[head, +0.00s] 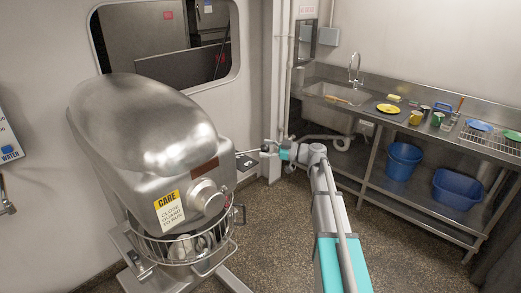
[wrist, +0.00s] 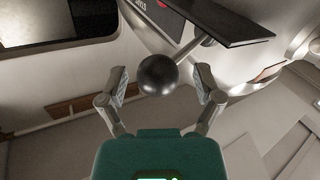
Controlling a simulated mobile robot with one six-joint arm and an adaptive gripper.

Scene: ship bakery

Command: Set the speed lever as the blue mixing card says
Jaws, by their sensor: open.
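The speed lever's round black knob (wrist: 158,75) sits between the fingers of my gripper (wrist: 161,84) in the wrist view. The fingers are open, with a gap on each side of the knob. A thin light rod (wrist: 188,48) runs from behind the knob up and right toward a dark flat plate (wrist: 222,24). In the head view my gripper (head: 270,148) is at the right side of the large silver mixer (head: 150,120). The lever is small there and its setting cannot be read. I cannot make out a blue mixing card in either view.
The mixer has a wire bowl guard (head: 178,250) and a yellow CARE sign (head: 169,212). A steel sink counter (head: 365,112) with dishes stands at the right, with blue tubs (head: 458,188) below. A WATER panel (head: 8,140) is on the left wall. Floor between is open.

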